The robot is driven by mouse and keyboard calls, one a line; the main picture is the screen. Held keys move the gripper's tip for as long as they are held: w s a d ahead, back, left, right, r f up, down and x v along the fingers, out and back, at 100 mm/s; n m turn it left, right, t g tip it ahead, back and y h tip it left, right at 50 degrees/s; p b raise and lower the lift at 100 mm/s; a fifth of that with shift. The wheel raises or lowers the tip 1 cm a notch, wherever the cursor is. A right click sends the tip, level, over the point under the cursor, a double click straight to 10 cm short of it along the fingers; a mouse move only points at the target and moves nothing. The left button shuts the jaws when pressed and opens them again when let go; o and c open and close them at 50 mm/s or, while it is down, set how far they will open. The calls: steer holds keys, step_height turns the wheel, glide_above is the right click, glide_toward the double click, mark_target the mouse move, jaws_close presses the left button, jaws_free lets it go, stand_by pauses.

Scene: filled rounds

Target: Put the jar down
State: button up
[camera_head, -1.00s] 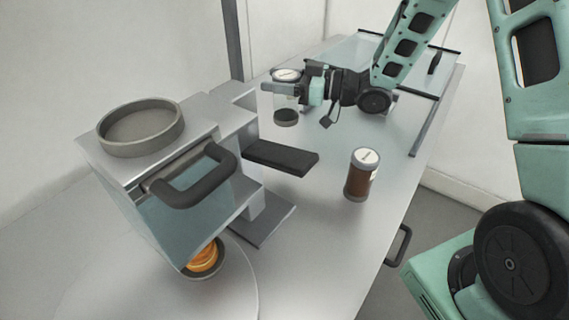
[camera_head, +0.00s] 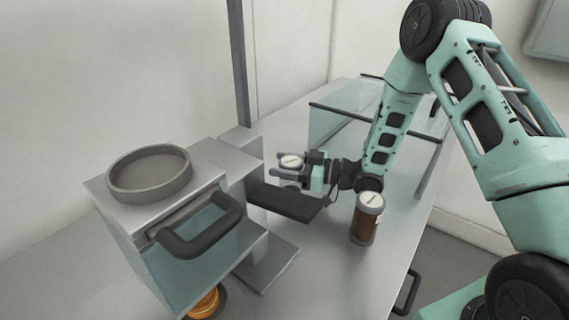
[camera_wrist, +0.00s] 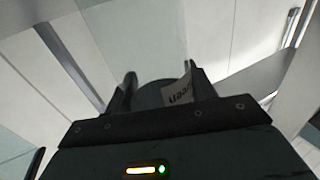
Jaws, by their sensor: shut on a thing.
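My gripper (camera_head: 288,176) is shut on a jar with a grey lid and a round white label (camera_head: 291,160). The jar is upright in the head view; its lower part is hidden behind the fingers and a black paddle, so I cannot tell whether it touches the counter. In the wrist view the dark jar end (camera_wrist: 158,93) sits between the two fingers (camera_wrist: 160,88), with a white lettered label at its right. A second jar (camera_head: 366,222), brown inside with a grey lid, stands upright on the counter (camera_head: 330,265), right of and nearer than my gripper.
A machine (camera_head: 190,235) with a round grey dish (camera_head: 150,172) on top and a dark handle stands at the left. Its black paddle (camera_head: 288,202) juts out just in front of my gripper. A glass-sided case (camera_head: 335,125) is behind. The counter's front right is clear.

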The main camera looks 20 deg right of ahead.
steer(key=shift+f, duration=0.15)
steer(key=o, duration=1.1)
steer(key=shift+r, duration=0.3)
steer(key=b+v, duration=0.3)
steer(key=v, duration=0.9)
steer(key=shift+f, duration=0.15)
